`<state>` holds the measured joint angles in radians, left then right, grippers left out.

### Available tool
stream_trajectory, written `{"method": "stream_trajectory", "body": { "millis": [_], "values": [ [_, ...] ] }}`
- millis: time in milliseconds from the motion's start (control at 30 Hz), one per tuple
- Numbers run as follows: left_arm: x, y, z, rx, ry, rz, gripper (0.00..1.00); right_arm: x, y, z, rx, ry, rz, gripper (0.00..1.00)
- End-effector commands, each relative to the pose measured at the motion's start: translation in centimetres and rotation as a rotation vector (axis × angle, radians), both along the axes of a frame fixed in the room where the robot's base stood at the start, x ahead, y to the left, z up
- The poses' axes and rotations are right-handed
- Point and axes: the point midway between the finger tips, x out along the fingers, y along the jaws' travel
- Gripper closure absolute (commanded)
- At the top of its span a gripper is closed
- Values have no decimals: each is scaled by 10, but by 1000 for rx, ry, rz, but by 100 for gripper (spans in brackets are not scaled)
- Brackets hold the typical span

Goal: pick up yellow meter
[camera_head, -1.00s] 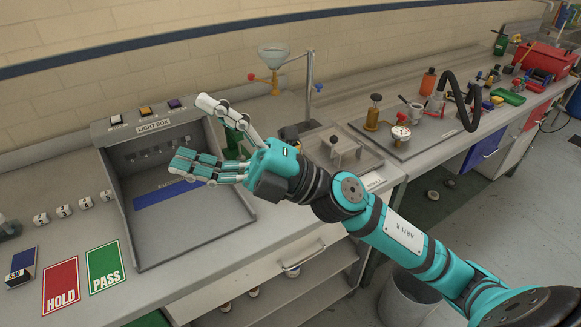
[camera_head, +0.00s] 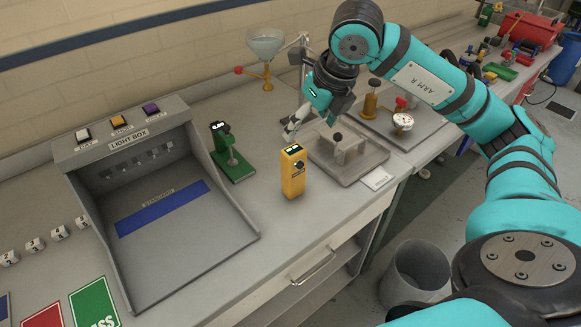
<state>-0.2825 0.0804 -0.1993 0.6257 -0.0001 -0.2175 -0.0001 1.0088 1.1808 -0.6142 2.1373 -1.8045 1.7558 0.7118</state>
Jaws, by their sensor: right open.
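The yellow meter (camera_head: 293,173) stands upright on the grey bench, right of the light box. It has a small green screen at its top and a dark dial. My right gripper (camera_head: 290,131) is open and empty, just behind and above the meter, with its fingers pointing down and left. It appears apart from the meter. Part of its hand is hidden by its own wrist. My left gripper is not in view.
The light box (camera_head: 84,205) stands at left. A green device (camera_head: 232,163) stands between it and the meter. A grey plate fixture (camera_head: 345,152) lies close at right, and a funnel stand (camera_head: 265,62) is behind. The bench's front edge is near.

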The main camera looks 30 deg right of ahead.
Motion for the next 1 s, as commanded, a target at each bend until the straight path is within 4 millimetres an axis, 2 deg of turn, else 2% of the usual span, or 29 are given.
{"method": "stream_trajectory", "body": {
  "millis": [33,100,200,267,400,500,600,800,1000],
  "values": [
    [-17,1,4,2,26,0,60,3,0,-10,-1,9,0,21],
    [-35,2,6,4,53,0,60,9,1,-24,1,7,1,21],
    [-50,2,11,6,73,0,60,18,2,-44,3,7,2,21],
    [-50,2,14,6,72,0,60,23,2,-55,3,6,2,21],
    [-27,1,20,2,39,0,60,31,3,-73,4,3,3,21],
    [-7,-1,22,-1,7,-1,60,34,3,-80,3,1,3,21],
    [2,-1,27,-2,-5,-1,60,36,2,-85,3,3,2,21],
    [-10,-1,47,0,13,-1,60,47,-2,-109,3,6,2,21],
    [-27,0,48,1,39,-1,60,54,-1,-129,3,1,3,21]
  ]
}}
